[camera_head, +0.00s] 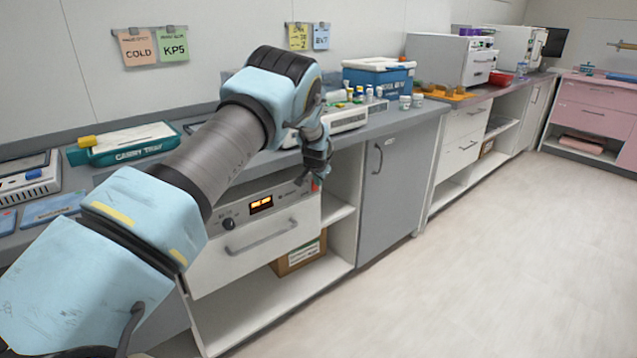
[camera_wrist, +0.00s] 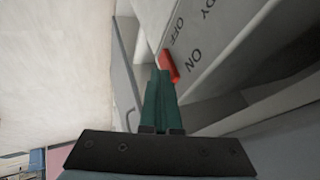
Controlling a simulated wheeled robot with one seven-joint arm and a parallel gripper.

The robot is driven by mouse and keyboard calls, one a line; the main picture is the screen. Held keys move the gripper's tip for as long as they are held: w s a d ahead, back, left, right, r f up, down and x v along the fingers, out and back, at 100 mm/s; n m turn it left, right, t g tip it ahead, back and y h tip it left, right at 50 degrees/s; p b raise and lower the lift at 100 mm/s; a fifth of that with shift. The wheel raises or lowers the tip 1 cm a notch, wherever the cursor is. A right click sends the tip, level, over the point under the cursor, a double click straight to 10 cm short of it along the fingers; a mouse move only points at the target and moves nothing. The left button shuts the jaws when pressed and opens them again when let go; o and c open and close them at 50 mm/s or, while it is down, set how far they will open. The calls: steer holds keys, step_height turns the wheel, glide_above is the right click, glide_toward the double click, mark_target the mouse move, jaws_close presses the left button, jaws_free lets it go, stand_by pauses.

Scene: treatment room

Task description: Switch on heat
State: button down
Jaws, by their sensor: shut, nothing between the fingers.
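The heating unit (camera_head: 248,235) is a white front under the counter with a dark knob, a lit orange display (camera_head: 261,204) and a grey bar handle (camera_head: 262,238). A red switch (camera_wrist: 168,66) sits at the edge of its panel, beside the printed words ON and OFF; a bit of red also shows in the head view (camera_head: 315,186). My gripper (camera_wrist: 160,77) is shut and empty, its dark green fingertips right at the red switch. I cannot tell whether they touch it. My gripper in the head view (camera_head: 317,176) is at the panel's right end.
Above is a counter (camera_head: 405,118) with a blue box (camera_head: 378,80), small bottles and a green tray (camera_head: 125,146). An open shelf with a cardboard box (camera_head: 300,257) lies below the unit. A grey cabinet door (camera_head: 386,175) is to the right. The floor (camera_head: 480,260) is clear.

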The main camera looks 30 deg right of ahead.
steer(key=shift+w+r, duration=0.1)
steer(key=shift+w, duration=0.05)
steer(key=shift+r, duration=0.15)
steer(key=shift+r, duration=0.65)
